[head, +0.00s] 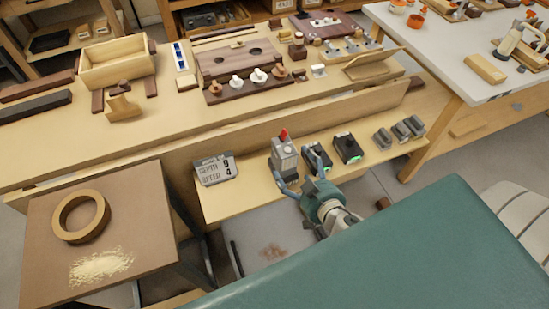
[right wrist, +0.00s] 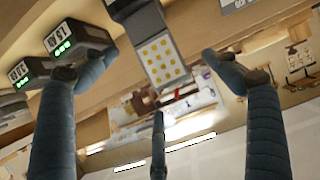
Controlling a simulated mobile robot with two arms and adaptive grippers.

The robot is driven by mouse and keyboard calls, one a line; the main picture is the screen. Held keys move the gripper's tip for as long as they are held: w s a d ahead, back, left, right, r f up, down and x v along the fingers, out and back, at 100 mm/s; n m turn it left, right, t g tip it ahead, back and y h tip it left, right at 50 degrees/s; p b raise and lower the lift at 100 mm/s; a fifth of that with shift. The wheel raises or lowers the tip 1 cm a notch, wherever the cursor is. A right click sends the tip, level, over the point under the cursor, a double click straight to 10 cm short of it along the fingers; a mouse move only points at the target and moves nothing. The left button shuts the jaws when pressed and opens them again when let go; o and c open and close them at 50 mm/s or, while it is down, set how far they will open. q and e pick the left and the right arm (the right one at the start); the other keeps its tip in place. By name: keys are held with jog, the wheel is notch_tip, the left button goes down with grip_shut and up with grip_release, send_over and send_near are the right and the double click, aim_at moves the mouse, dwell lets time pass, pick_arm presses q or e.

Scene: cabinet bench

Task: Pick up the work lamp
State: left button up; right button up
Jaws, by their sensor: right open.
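The work lamp (head: 284,158) is a grey block with a red top, upright on the low shelf in the head view. In the right wrist view its lamp face (right wrist: 160,62), a pale panel with yellow dots, shows between the fingertips. My right gripper (head: 299,172) is open at the lamp's near side, one finger low in front of it and another to its right. I cannot tell whether any finger touches it. My left gripper is not in view.
Black battery units with green lights (head: 348,148) stand close to the right of the lamp; one is right by a finger in the wrist view (right wrist: 75,38). Several grey blocks (head: 383,139) stand farther right. The bench edge (head: 290,122) rises behind.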

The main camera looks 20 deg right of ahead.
aim_at(292, 160)
jog(key=x, duration=0.4)
jog(key=shift+d, duration=0.3)
jog(key=shift+w+f+p, duration=0.15)
jog(key=shift+w+p, duration=0.2)
jog(key=shift+w, duration=0.2)
jog(key=x, duration=0.4)
jog(key=shift+w+d+f+p, duration=0.1)
jog(key=shift+w+f+p, duration=0.15)
jog(key=shift+p, duration=0.15)
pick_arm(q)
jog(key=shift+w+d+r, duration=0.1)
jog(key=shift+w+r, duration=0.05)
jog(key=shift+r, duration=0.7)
pick_arm(e)
jog(key=shift+s, duration=0.1)
jog(key=shift+r, duration=0.1)
jog(key=c, duration=1.6)
jog(key=shift+o, duration=0.2)
jog(key=shift+r, duration=0.1)
